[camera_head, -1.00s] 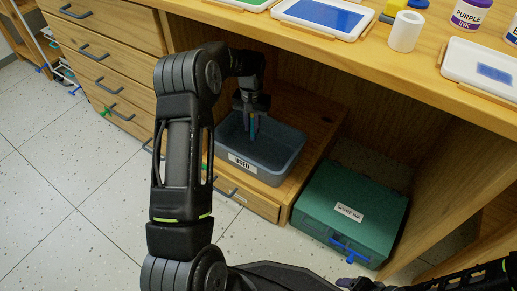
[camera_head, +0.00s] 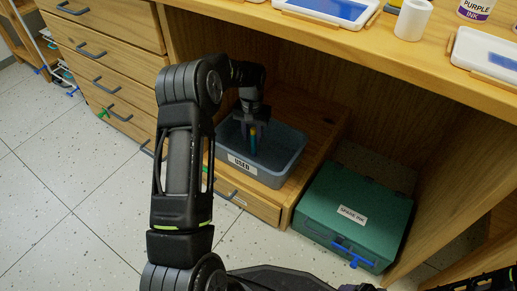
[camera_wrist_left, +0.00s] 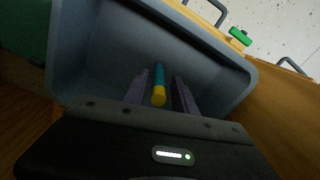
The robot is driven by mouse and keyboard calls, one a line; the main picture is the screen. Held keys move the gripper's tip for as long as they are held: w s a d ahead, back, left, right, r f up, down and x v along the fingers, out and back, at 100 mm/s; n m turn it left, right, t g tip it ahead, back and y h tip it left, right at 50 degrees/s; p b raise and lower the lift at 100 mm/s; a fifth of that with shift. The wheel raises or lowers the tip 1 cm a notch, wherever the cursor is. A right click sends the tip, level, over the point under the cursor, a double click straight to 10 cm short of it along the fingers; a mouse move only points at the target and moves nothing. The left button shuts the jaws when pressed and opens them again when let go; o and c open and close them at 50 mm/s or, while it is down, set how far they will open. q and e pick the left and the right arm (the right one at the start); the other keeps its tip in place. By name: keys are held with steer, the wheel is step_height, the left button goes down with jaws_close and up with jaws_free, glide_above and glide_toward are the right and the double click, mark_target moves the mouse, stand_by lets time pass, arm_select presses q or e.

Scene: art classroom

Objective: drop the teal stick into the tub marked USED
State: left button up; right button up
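The teal stick (camera_head: 253,143), with a yellow end, is upright inside the grey tub marked USED (camera_head: 284,167). My left gripper (camera_head: 254,133) points down into the tub. In the left wrist view the stick (camera_wrist_left: 159,80) lies between the two fingers of the left gripper (camera_wrist_left: 161,84), with a gap on each side, so the gripper looks open. The tub's walls (camera_wrist_left: 222,70) surround the fingers there. I cannot tell whether the stick touches the tub's floor.
The tub stands on a low wooden drawer unit (camera_head: 318,128) under the desk (camera_head: 420,60). A green SPARE INK case (camera_head: 350,215) with a blue latch is to its right. Drawers (camera_head: 105,50) stand at left. Open tiled floor (camera_head: 60,200) lies in front.

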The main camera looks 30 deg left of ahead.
arm_select(q)
steer(key=shift+o, duration=0.8)
steer(key=shift+r+p, duration=1.8)
steer(key=shift+r, duration=2.1)
steer(key=shift+r, duration=0.25)
steer(key=shift+r+p, duration=0.35)
steer(key=shift+p, duration=0.25)
steer(key=shift+r, duration=0.25)
